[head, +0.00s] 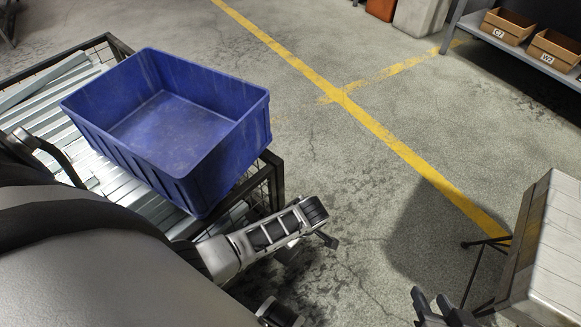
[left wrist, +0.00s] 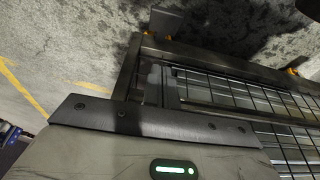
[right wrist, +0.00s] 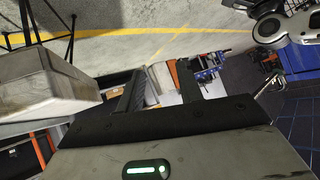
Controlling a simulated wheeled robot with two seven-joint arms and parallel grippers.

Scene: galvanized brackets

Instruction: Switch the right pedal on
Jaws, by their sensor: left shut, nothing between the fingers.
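I cannot make out a pedal in any view. My right gripper (head: 437,307) shows at the bottom edge of the head view, low and left of a pale block on legs. In the right wrist view its two dark fingers (right wrist: 160,88) stand apart with nothing seen held between them. In the left wrist view my left gripper (left wrist: 160,85) has its fingers together and empty, in front of a wire-mesh cage. In the head view the tip of my left gripper is hard to make out.
A blue bin (head: 256,135) sits on a mesh cage (head: 270,165) of metal brackets at left. The pale block (head: 560,240) on thin black legs stands at right. A shelf (head: 490,37) with small boxes (head: 507,26) is at the far right. The floor between, with yellow lines, is clear.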

